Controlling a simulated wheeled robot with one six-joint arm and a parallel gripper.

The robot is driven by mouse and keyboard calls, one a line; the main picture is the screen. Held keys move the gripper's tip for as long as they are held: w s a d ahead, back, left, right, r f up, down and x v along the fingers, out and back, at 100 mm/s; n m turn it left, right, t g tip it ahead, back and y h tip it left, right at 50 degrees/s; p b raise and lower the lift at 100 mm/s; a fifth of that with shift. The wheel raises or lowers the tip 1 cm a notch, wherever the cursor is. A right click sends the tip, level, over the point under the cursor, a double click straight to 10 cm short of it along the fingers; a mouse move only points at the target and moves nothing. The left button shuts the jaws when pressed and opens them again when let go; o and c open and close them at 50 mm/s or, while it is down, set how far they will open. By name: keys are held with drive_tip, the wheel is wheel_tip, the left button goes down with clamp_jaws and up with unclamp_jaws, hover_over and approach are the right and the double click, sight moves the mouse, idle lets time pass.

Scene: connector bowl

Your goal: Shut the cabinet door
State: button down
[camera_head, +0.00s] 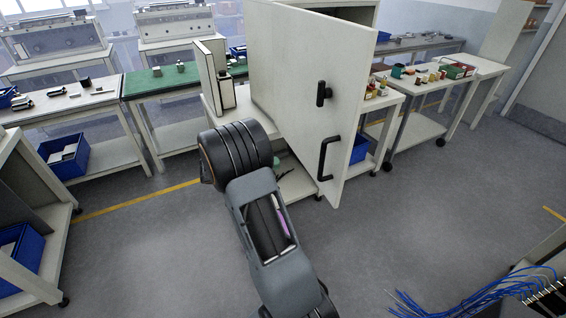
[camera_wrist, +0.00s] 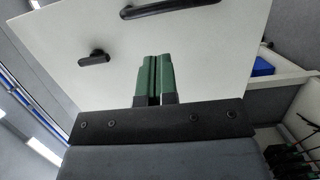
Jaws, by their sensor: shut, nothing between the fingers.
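The cabinet door (camera_head: 285,85) is a large white panel standing open, swung out from the pale cabinet (camera_head: 345,13) behind it. It carries a black bar handle (camera_head: 327,158) low near its right edge and a smaller black knob (camera_head: 322,94) above. In the wrist view the door (camera_wrist: 200,50) fills the upper middle, with the handle (camera_wrist: 165,9) at the top and the knob (camera_wrist: 94,59) at left. My gripper (camera_wrist: 154,58) has green fingers pressed together, empty, pointing at the door's face. I cannot tell whether they touch it. In the head view my arm mostly hides the gripper.
White workbenches stand left (camera_head: 75,101) and right (camera_head: 425,120), the right one bearing small parts. Blue bins (camera_head: 66,154) sit on lower shelves. A blue cable bundle (camera_head: 480,297) is at lower right. Grey floor (camera_head: 410,215) is clear right of the door.

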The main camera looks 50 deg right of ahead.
drive_tip(key=p+x, duration=0.3)
drive_tip(key=x, duration=0.9)
drive_tip(key=shift+d, duration=0.15)
